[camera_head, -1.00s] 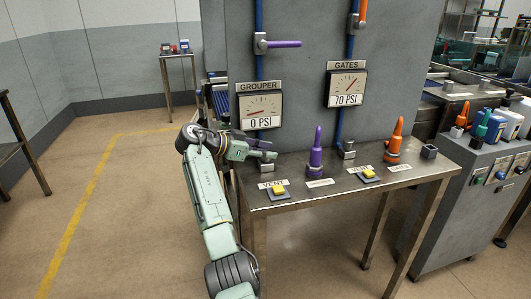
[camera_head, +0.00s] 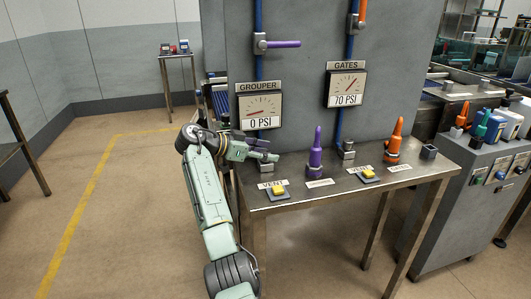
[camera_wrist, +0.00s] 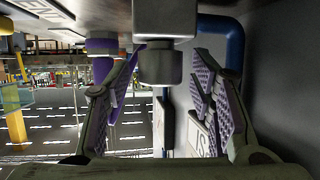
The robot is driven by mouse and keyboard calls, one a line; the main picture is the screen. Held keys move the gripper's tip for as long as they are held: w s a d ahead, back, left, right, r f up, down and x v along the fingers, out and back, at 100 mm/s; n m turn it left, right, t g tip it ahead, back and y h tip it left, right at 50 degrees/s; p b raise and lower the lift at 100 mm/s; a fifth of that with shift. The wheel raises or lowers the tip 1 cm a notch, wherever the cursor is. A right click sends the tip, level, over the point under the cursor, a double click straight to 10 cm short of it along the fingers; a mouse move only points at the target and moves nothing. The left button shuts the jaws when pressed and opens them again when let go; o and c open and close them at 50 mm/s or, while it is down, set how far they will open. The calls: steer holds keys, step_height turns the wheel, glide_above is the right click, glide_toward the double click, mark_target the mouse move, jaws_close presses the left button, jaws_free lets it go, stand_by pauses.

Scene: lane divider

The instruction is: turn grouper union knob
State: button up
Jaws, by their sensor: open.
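The grouper gauge (camera_head: 261,108) reads 0 PSI on the grey panel, with a blue pipe running down beside it. A grey metal fitting (camera_head: 265,167) sits on the table's left end below that gauge. My gripper (camera_head: 267,150) is at this fitting, partly covering it. In the wrist view, a grey block with a round grey knob (camera_wrist: 160,66) below it shows at top centre. The open fingers of my gripper (camera_wrist: 169,54) stand on either side of the knob, with visible gaps. A blue pipe (camera_wrist: 232,48) bends behind the right finger.
A purple bottle-shaped piece (camera_head: 315,155) stands right of my gripper. Yellow vent buttons (camera_head: 279,190) line the table's (camera_head: 330,200) front. An orange piece (camera_head: 394,142) and the gates gauge (camera_head: 346,88), at 70 PSI, are farther right. The floor at left is clear.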

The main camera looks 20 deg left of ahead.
steer(key=v, duration=1.2)
